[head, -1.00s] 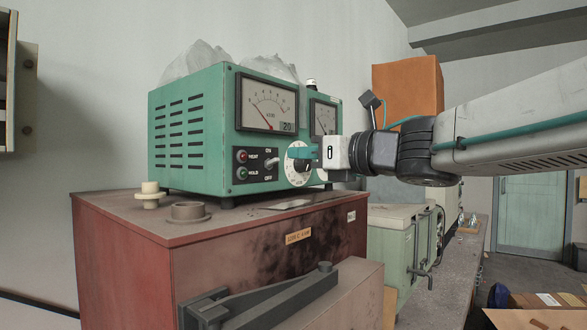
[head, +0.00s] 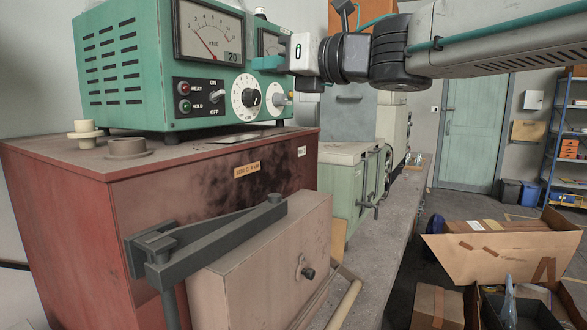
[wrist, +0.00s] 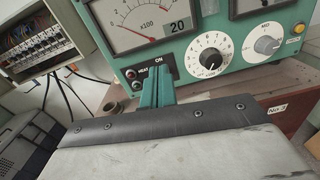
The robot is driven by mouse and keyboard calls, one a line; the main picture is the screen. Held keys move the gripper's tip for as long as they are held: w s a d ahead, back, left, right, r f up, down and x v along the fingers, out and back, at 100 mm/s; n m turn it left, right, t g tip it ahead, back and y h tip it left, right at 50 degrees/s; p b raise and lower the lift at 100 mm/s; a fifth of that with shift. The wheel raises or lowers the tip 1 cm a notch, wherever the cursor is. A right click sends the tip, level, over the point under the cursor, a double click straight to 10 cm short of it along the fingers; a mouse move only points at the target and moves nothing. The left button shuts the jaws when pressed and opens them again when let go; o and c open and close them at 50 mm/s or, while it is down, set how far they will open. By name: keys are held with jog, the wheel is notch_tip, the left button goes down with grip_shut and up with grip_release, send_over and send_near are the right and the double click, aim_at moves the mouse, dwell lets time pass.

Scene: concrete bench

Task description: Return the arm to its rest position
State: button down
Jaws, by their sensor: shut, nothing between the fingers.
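My gripper (head: 268,62) has teal fingers. It is shut and empty, in front of the upper right of the green control unit (head: 105,75), with the arm reaching in from the right. The wrist view shows the closed fingers (wrist: 157,88) side by side, covering part of the switch panel. The unit's front has a large meter (head: 210,32), a black-knobbed dial (head: 250,97), a paler knob (head: 278,98) and a toggle switch (head: 218,96). The dial stands clear of the fingers in both views. Whether the fingers touch the unit's face cannot be told.
The unit stands on a reddish furnace (head: 60,190) with a lever (head: 210,240) in front. A cream knob (head: 86,133) and a ring (head: 128,148) lie on top. A pale green box (head: 345,185) stands behind on the bench. Cartons (head: 505,250) fill the lower right floor.

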jog(key=w+d+f+m+t+h, duration=0.6)
jog(key=d+m+h, duration=0.25)
jog(key=m, duration=0.85)
jog(key=s+d+f+m+g+h, duration=0.35)
jog(key=d+f+m+h, duration=0.45)
jog(key=d+f+m, duration=0.55)
jog(key=s+d+f+m+g, duration=0.3)
jog(key=s+f+m, duration=0.2)
jog(key=s, duration=0.4)
jog(key=s+d+f+m+g, duration=0.3)
jog(key=s+f+m, duration=0.3)
jog(key=s, duration=0.3)
jog(key=s+d+f+m+g, duration=0.4)
jog(key=s+f+m, duration=0.1)
jog(key=s, duration=0.5)
jog(key=shift+f+y, duration=0.35)
jog(key=shift+f, duration=0.05)
jog(key=shift+m, duration=0.25)
